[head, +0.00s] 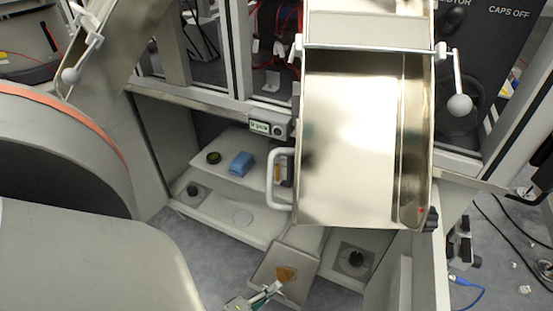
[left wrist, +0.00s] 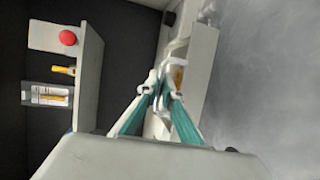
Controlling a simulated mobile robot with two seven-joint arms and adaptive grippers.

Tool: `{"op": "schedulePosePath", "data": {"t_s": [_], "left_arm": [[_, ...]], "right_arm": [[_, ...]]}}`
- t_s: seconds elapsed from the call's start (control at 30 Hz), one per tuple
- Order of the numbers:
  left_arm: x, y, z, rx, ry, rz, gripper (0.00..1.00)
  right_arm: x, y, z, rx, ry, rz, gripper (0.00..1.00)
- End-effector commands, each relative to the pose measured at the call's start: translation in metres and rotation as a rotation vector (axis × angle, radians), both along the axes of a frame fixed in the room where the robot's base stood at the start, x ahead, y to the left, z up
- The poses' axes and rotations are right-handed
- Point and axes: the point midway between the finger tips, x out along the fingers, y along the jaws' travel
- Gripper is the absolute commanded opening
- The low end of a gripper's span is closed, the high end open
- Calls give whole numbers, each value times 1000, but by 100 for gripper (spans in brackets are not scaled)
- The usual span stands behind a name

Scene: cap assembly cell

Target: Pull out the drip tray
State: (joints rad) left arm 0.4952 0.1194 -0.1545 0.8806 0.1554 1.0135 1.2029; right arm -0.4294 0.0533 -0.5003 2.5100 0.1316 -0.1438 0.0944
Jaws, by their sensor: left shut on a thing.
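The drip tray (head: 262,276) is a light grey, shallow square tray with an orange-brown patch inside. In the head view it sticks out low from the front of the machine base, at bottom centre. My left gripper (head: 270,291) is at its front edge, shut on it. In the left wrist view the teal fingers of the gripper (left wrist: 160,92) close together on a pale part at the front of the tray (left wrist: 203,62). The exact part gripped is too small to tell. My right gripper is not in view.
A large shiny metal chute (head: 350,140) hangs above the tray, with a white handle (head: 282,180) at its left. A shelf (head: 225,205) behind holds a blue block (head: 241,163). A ball-ended lever (head: 459,104) is at right. Grey floor (head: 225,275) lies in front.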

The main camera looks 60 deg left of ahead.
Motion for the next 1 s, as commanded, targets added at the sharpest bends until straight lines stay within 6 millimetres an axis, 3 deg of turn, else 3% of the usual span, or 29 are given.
{"op": "schedulePosePath", "data": {"t_s": [0.53,0.6,1.0], "left_arm": [[-3,-5,0,0,0,-4,0],[-3,-4,0,0,0,-4,14],[-3,-3,2,1,0,-1,14]], "right_arm": [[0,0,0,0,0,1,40],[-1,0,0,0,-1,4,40],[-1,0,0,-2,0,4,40]]}}
